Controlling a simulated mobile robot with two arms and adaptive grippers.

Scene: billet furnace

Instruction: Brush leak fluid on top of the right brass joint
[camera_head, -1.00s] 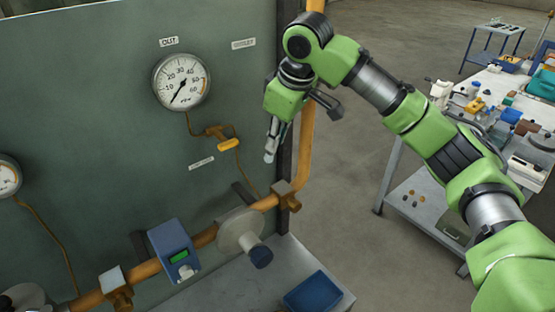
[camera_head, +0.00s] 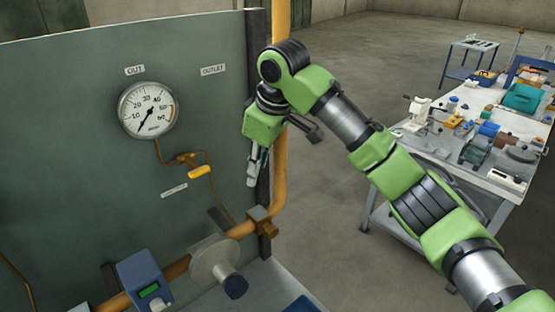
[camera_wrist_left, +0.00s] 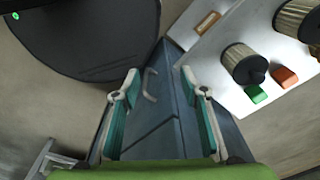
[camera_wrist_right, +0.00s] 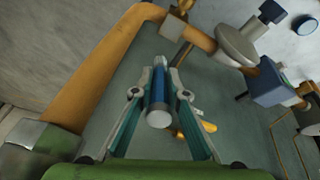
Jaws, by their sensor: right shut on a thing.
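The right brass joint (camera_head: 260,219) is a square block on the orange pipe, near its bend. It also shows at the top of the right wrist view (camera_wrist_right: 174,26). My right gripper (camera_head: 254,168) hangs above this joint, pointing down and apart from it. In the right wrist view its fingers (camera_wrist_right: 160,92) are shut on a blue cylindrical brush handle (camera_wrist_right: 158,84) with a pale round end. The bristles cannot be made out. My left gripper (camera_wrist_left: 163,100) shows only in its wrist view, with its fingers apart and nothing between them.
The panel carries a round gauge (camera_head: 148,110) and a yellow-handled valve (camera_head: 199,172). A grey round valve body (camera_head: 213,259) and a blue meter (camera_head: 146,281) are on the pipe left of the joint. A cluttered workbench (camera_head: 497,174) stands at the right; floor is clear between.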

